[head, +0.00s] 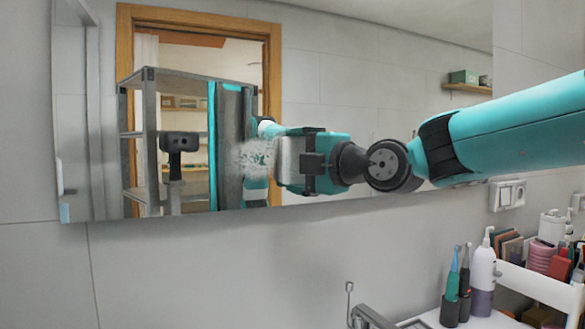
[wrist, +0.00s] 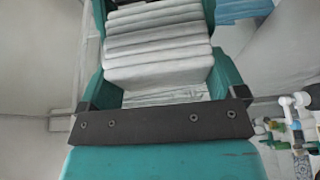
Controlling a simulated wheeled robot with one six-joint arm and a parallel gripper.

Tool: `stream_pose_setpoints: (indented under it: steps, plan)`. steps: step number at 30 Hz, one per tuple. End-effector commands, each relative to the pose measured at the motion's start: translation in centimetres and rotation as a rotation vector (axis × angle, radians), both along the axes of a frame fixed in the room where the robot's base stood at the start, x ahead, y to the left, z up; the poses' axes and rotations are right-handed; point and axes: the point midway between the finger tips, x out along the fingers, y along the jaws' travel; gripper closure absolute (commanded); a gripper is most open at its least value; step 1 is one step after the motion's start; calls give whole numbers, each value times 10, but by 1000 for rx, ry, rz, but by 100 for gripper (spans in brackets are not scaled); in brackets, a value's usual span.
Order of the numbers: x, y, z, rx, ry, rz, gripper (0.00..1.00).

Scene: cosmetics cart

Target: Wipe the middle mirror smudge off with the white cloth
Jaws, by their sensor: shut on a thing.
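The wide mirror (head: 345,75) hangs on the grey tiled wall in the head view. A speckled whitish smudge (head: 254,158) shows on its lower part, just left of my gripper (head: 292,160). I see no other smudge; my gripper and arm cover part of the mirror. My gripper is shut on the white cloth (head: 291,161), which faces the mirror. In the wrist view the folded, ribbed cloth (wrist: 158,48) sits between the teal fingers (wrist: 155,30). I cannot tell whether the cloth touches the glass. The smudge cannot be made out in the wrist view.
At the lower right stand a white pump bottle (head: 482,276), electric toothbrushes (head: 452,290) and a white rack (head: 535,284) with cosmetics. A wall socket (head: 507,195) is below the mirror's right part. A metal fixture (head: 372,316) is at the bottom. The wall below the mirror's left part is clear.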

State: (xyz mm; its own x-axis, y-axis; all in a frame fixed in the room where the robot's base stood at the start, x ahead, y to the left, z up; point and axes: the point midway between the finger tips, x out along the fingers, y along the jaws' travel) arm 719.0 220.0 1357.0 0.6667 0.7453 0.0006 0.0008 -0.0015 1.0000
Motion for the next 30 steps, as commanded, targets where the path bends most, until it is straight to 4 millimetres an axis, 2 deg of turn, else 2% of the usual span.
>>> stream_pose_setpoints:
  steps: [5, 15, 23, 30]
  plan:
    - [2, 3, -1, 1, -1, 1, 29]
    - [-13, 29, -1, 1, -1, 3, 29]
    - [-17, 37, 0, 1, -1, 1, 29]
    - [-26, 56, -1, 1, -1, 3, 29]
